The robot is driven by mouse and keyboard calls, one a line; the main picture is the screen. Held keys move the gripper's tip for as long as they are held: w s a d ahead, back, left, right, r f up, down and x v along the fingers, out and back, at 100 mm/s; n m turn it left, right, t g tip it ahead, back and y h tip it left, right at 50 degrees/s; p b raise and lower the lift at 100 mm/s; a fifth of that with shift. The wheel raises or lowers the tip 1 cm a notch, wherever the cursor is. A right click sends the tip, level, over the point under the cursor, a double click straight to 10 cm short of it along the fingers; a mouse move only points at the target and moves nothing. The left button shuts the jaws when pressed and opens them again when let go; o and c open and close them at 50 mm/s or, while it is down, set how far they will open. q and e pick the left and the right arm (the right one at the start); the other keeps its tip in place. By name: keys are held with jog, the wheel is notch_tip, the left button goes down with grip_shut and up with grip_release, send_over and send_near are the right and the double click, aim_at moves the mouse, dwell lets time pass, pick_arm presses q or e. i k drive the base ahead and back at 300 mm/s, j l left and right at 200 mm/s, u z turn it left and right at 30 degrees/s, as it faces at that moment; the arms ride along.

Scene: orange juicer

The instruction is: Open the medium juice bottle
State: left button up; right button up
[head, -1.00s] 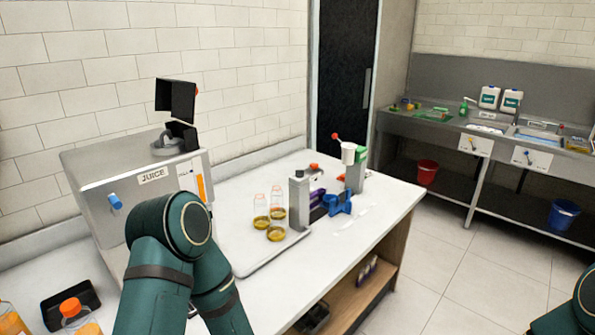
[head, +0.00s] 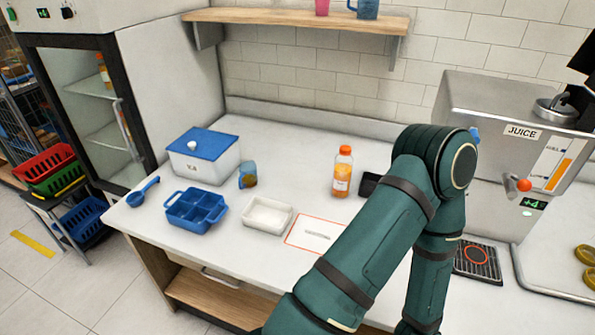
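A clear bottle of orange juice (head: 341,181) with an orange cap (head: 345,150) stands upright on the white counter, at the middle of the head view. The cap is on it. A similar orange-capped bottle (head: 104,71) stands inside the glass-door fridge at the left. I cannot tell from this view which bottle is the medium one. A green arm of mine crosses in front of the counter, right of the bottle on it, and hides part of the worktop. Neither of my grippers is in view.
The juice machine (head: 475,132) stands at the right. Left of the bottle are a white tray (head: 268,214), a blue divided tray (head: 196,211), a blue-lidded box (head: 204,153) and a blue scoop (head: 143,192). An orange-outlined mat (head: 312,234) lies in front. A shelf (head: 300,20) hangs above.

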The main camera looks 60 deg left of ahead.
aim_at(343, 165)
jog(key=u, duration=1.8)
